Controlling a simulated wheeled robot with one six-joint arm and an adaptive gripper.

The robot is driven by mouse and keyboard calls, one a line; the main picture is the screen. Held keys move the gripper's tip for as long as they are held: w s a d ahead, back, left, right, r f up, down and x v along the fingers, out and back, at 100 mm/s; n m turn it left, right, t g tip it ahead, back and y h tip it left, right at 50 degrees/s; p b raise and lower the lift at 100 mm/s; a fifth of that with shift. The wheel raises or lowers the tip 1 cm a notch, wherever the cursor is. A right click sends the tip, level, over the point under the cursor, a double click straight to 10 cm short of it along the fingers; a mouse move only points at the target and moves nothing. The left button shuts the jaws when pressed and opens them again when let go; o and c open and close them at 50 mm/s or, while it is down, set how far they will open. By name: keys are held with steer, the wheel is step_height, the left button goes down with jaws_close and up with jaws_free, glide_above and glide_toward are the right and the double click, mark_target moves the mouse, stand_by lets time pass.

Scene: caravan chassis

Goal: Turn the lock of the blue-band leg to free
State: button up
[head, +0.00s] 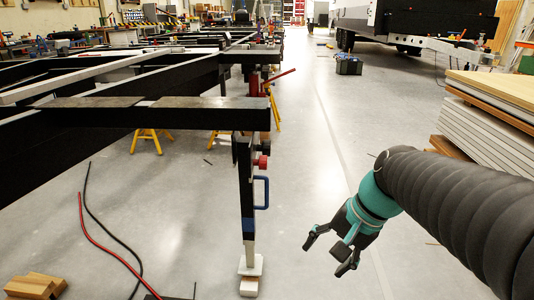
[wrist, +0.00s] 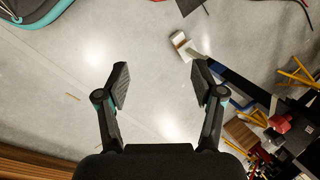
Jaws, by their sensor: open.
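The blue-band leg (head: 247,205) stands upright under the front end of the black chassis beam. A blue band (head: 249,227) shows low on it, and a blue handle (head: 262,192) sticks out on its right. A red knob (head: 263,162) sits higher on its right side, possibly the lock; its setting is too small to tell. My gripper (head: 328,256) is open and empty, low over the floor to the right of the leg and apart from it. In the wrist view my gripper (wrist: 160,78) has bare floor between its fingers, with the leg (wrist: 232,80) beyond the right finger.
The leg's pale foot (head: 250,266) rests on a block on the floor. A red and a black cable (head: 95,235) and wooden blocks (head: 35,286) lie left of it. Stacked panels (head: 490,125) stand at the right.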

steer(key=w+a+r+m+g+y+p, duration=0.2)
steer(key=w+a+r+m+y, duration=0.15)
steer(key=w, duration=0.35)
steer(key=m+t+y+p, duration=0.1)
steer(key=m+y+p, duration=0.6)
steer(key=m+y, duration=0.35)
glide_toward(264, 163)
steer(key=a, duration=0.3)
steer(key=w+a, duration=0.1)
steer(key=a, duration=0.2)
steer(key=w+a, duration=0.1)
steer(key=a, duration=0.3)
steer(key=shift+f, duration=0.4)
steer(key=c, duration=1.2)
steer(key=shift+o, duration=0.2)
